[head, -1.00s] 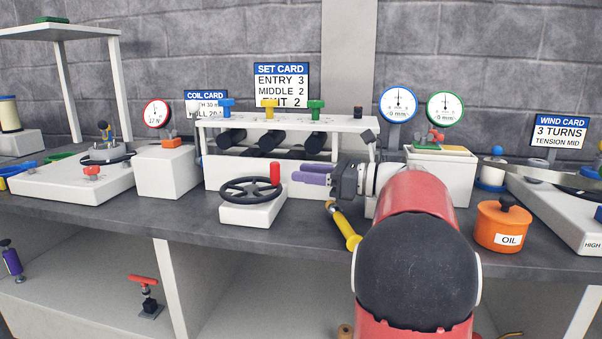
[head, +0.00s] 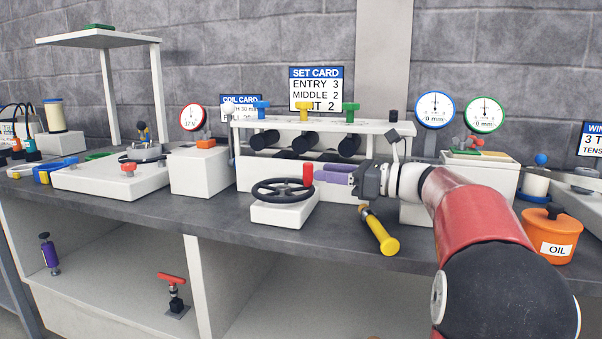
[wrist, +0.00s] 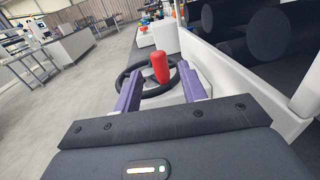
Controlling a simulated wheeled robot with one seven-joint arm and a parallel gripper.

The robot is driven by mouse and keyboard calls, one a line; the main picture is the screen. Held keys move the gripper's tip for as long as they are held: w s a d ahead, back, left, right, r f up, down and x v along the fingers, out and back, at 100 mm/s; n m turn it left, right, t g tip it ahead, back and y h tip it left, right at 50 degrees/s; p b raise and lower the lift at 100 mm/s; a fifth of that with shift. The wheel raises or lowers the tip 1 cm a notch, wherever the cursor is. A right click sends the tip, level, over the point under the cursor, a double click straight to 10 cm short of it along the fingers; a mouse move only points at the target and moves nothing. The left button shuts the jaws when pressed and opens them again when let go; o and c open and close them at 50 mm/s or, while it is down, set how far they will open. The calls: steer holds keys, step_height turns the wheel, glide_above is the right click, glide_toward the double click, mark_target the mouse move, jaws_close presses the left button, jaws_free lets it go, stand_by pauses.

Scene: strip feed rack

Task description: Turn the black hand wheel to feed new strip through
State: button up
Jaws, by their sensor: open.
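The black hand wheel (head: 270,193) lies flat on a low white block (head: 278,213) at the front of the bench. A red upright handle (head: 308,174) stands on its rim at the right side. My gripper (head: 325,174) points left with its purple fingers at the height of the red handle, close to it. In the wrist view the red handle (wrist: 161,68) stands between and just beyond the open fingers (wrist: 163,88), with the black wheel (wrist: 128,75) behind it. I cannot tell whether a finger touches the handle.
The white roller rack (head: 250,178) stands right behind the wheel. A yellow-handled tool (head: 380,232) lies below my gripper, and an orange oil pot (head: 550,237) stands to the right. The bench in front of the wheel is clear.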

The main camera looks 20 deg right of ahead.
mark_target(299, 182)
steer(key=x, duration=0.7)
steer(key=shift+a, duration=0.15)
steer(key=shift+c, duration=0.3)
jaws_close()
steer(key=p, duration=0.2)
steer(key=shift+w+r+n+g+y+p, duration=0.2)
steer(key=shift+r+n+g+y+p, duration=0.1)
steer(key=shift+n+g+y, duration=0.1)
steer(key=shift+w+f+n+g+y+p, duration=0.1)
steer(key=shift+f+n+g+y+p, duration=0.15)
steer(key=shift+n+g+y+p, duration=0.25)
